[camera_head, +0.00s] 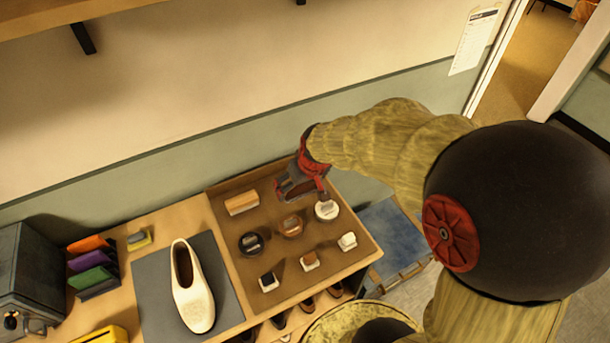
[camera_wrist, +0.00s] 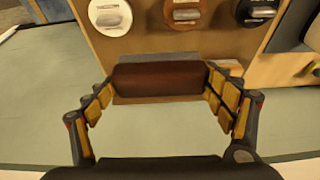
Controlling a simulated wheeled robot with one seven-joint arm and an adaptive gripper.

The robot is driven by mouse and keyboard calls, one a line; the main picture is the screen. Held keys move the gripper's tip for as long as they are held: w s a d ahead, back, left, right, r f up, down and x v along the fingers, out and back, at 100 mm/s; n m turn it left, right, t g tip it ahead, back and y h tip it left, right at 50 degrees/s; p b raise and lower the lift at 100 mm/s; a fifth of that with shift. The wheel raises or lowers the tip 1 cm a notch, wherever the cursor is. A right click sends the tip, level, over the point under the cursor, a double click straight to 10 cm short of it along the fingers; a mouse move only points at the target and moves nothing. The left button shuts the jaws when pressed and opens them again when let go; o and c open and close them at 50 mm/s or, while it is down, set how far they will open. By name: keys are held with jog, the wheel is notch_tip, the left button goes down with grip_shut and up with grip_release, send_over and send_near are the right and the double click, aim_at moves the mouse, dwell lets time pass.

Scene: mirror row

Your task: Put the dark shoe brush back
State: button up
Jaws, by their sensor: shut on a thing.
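My gripper (camera_head: 300,187) is over the back right part of the brown tray (camera_head: 222,188). In the wrist view my gripper (camera_wrist: 160,90) is shut on the dark shoe brush (camera_wrist: 160,79), with one finger at each end. The brush has a dark reddish-brown body and a grey strip along its far side. It lies level across the jaws, close to the tray's edge. I cannot tell whether it touches the tray. In the head view my gripper mostly hides it. A light wooden brush (camera_head: 241,202) lies on the tray to the left of my gripper.
Round tins, black (camera_head: 251,243), brown (camera_head: 291,225) and white (camera_head: 327,210), stand in front of my gripper. Small white-based blocks (camera_head: 310,261) form the front row. A cream shoe (camera_head: 192,287) lies on a grey mat (camera_head: 152,315). The wall (camera_head: 230,146) is close behind.

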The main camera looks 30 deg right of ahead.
jog(key=shift+s+a+r, duration=0.15)
jog(key=shift+s+a, duration=0.05)
jog(key=shift+a, duration=0.05)
jog(key=w+d+f+b, duration=0.1)
jog(key=w+f, duration=0.2)
jog(key=w, duration=0.1)
jog(key=w+d+f, duration=0.2)
jog(key=w+f, duration=0.1)
jog(key=w, duration=0.1)
jog(key=w+d+f+b, duration=0.1)
jog(key=w+d+f, duration=0.1)
jog(key=w+f, duration=0.1)
jog(key=shift+w+d+f+b, duration=0.1)
jog(key=shift+w+b, duration=0.05)
jog(key=shift+w, duration=0.2)
jog(key=shift+w+d+f+b, duration=0.1)
jog(key=shift+w+b, duration=0.05)
jog(key=shift+w, duration=0.2)
jog(key=shift+w+d+f, duration=0.1)
jog(key=shift+w+f, duration=0.15)
jog(key=shift+f, duration=0.1)
jog(key=shift+f+b, duration=0.35)
jog(key=shift+f, duration=1.15)
jog(key=shift+f, duration=0.15)
jog(key=o, duration=1.1)
jog(key=shift+c, duration=0.2)
